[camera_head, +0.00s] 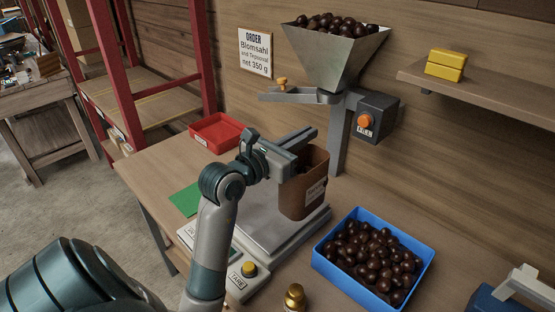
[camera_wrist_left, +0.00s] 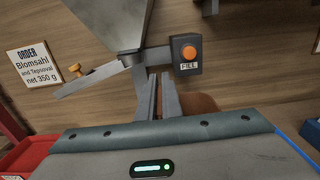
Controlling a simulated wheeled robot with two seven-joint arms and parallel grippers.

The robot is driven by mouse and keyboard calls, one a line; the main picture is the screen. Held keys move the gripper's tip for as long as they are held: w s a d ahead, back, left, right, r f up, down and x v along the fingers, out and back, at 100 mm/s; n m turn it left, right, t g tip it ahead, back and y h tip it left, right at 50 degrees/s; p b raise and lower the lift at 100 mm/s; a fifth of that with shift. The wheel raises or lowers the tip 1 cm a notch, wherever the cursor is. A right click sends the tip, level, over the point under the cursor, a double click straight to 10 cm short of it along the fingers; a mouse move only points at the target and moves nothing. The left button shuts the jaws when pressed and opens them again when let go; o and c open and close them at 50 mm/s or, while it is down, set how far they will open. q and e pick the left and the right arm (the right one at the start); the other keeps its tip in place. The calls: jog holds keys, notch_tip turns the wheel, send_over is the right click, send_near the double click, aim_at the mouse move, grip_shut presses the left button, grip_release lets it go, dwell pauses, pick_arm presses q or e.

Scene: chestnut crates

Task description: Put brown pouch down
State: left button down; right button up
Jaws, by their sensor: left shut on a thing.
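In the left wrist view, part of the pouch (camera_wrist_left: 200,105) shows behind the gripper fingers (camera_wrist_left: 158,97). The inside of the pouch is mostly hidden. My right gripper is not in view.
A hopper (camera_head: 335,55) of chestnuts with a FILL button (camera_head: 366,121) stands behind the pouch. A blue crate (camera_head: 322,262) of chestnuts is at the right. A red tray (camera_head: 217,131) and green sheet (camera_head: 186,199) lie left. A small gold-capped bottle (camera_head: 294,295) stands in front.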

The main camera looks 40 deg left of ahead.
pick_arm(q)
jog(key=w+a+f+p, duration=0.1)
jog(key=w+a+f, duration=0.1)
jog(key=a+f, duration=0.3)
jog(key=a, duration=0.4)
jog(key=shift+w+a+f, duration=0.15)
jog(key=shift+a+f, duration=0.05)
jog(key=shift+f, duration=0.1)
jog(key=shift+f+p, duration=0.1)
jog(key=shift+p, duration=0.2)
notch_tip(320, 180, down, 4)
jog(key=shift+r+p, duration=0.1)
jog(key=shift+p, duration=0.25)
jog(key=shift+f, duration=0.2)
